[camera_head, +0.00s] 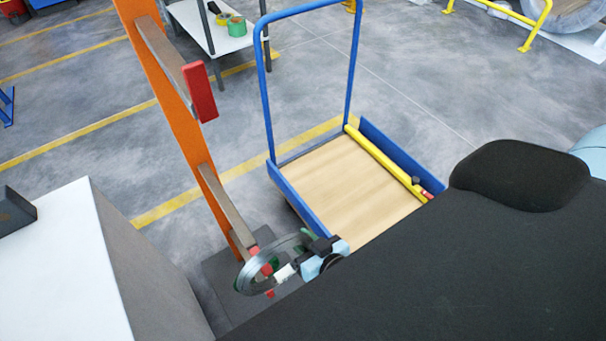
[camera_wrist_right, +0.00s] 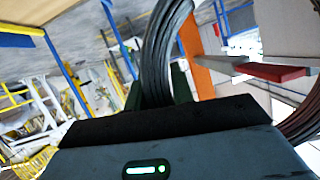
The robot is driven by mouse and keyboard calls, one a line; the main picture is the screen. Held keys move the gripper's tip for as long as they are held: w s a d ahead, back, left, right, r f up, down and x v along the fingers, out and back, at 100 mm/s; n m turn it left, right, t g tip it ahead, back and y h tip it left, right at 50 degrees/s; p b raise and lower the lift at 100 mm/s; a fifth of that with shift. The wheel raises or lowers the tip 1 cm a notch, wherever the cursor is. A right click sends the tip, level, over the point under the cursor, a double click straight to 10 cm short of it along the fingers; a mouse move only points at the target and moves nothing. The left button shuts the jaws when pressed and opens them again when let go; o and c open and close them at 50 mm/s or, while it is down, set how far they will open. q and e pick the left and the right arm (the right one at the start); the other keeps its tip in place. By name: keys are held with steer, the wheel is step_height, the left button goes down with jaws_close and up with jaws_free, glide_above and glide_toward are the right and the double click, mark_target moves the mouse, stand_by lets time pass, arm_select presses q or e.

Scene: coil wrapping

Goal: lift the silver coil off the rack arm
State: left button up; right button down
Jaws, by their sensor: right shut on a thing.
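The silver coil (camera_head: 247,274) is a thin ring at the lower rack arm (camera_head: 228,205) in the head view. Its near rim passes in front of the arm's red end piece (camera_head: 260,264). I cannot tell whether the arm still runs through the ring. My right gripper (camera_head: 299,264) is shut on the coil's right side. In the right wrist view the grey coil strands (camera_wrist_right: 166,50) stand between the dark fingers of the right gripper (camera_wrist_right: 157,85). My left gripper is not in view.
The orange rack post (camera_head: 172,95) carries an upper arm with a red end plate (camera_head: 201,92). A blue trolley (camera_head: 278,180) with a wooden deck stands right of the rack. A white-topped block (camera_head: 55,260) is at left. A reddish-brown curved bundle (camera_wrist_right: 304,120) shows in the wrist view.

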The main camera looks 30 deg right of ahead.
steer(key=shift+a+r, duration=0.2)
steer(key=shift+a, duration=1.1)
